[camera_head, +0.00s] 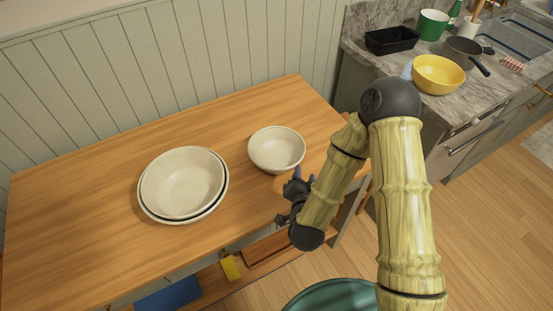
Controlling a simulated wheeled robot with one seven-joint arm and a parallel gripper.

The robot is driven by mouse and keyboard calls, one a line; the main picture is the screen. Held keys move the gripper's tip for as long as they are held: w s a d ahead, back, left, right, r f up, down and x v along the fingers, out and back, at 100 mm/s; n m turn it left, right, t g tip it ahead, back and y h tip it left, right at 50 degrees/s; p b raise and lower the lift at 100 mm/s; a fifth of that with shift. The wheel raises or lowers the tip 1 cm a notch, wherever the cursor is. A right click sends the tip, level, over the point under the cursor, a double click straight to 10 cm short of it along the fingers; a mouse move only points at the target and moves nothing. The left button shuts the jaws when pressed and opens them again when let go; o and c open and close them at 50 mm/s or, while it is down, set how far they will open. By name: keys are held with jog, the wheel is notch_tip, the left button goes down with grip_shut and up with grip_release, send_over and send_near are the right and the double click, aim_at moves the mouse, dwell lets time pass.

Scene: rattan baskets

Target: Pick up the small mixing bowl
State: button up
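A small cream mixing bowl (277,150) stands upright on the wooden table (90,225), right of the middle. To its left are larger cream bowls (183,184), one nested in another. My gripper (292,188) is just in front of the small bowl, near the table's front edge, at the end of my arm. Its fingers are small and dark and partly hidden by the wrist, so I cannot tell how far apart they are. The small bowl rests on the table and nothing shows inside it.
A marble counter (413,104) at the back right holds a yellow bowl (438,74), a black tray (391,39), a green cup (433,24) and a pan (463,51). A panelled wall (150,65) stands behind the table. The table's left side is clear.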

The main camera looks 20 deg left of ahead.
aim_at(302, 152)
jog(key=shift+w+a+f+b, duration=0.15)
jog(key=shift+w+f+b, duration=0.3)
jog(key=shift+b, duration=2.6)
jog(key=p+x, duration=0.1)
jog(key=x, duration=0.6)
jog(key=shift+w+r+p, duration=0.15)
jog(key=shift+w+p, duration=0.1)
jog(key=shift+p, duration=0.05)
jog(key=shift+a, duration=0.1)
jog(key=shift+a+p+x, duration=0.15)
jog(key=shift+p+x, duration=0.25)
jog(key=shift+x, duration=0.85)
jog(key=shift+a+p+x, duration=0.15)
jog(key=shift+p+x, duration=0.2)
jog(key=shift+x, duration=0.95)
jog(key=shift+r, duration=0.2)
